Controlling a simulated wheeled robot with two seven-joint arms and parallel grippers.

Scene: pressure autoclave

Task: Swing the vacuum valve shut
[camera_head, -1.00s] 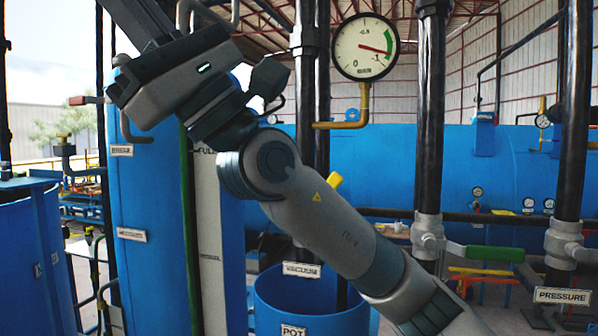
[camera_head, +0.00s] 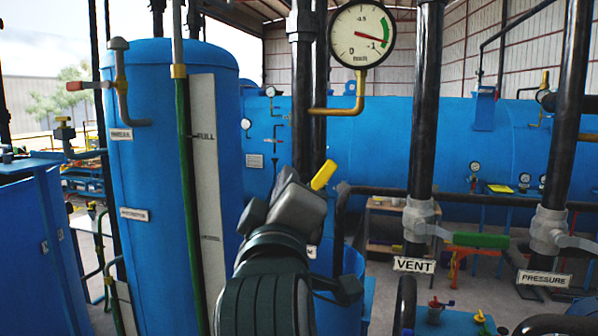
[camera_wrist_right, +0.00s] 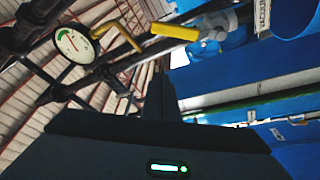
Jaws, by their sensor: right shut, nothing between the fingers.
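The vacuum valve's yellow handle (camera_head: 323,175) shows just right of my right gripper (camera_head: 291,180) in the head view, angled up and to the right. The gripper hides the valve body there. In the right wrist view the yellow handle (camera_wrist_right: 175,31) sticks out left from the grey valve body (camera_wrist_right: 216,24), beside the VACUUM sign (camera_wrist_right: 263,14). My right gripper is shut and empty; its dark fingers (camera_wrist_right: 160,92) point toward the handle with a visible gap in the wrist view. I cannot tell the exact depth between them. My left gripper is not in view.
A pressure gauge (camera_head: 362,36) hangs above the valve. The vent valve's green handle (camera_head: 482,240) and the VENT sign (camera_head: 414,265) are to the right, with the PRESSURE sign (camera_head: 543,278) farther right. A tall blue tank (camera_head: 160,190) stands left.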

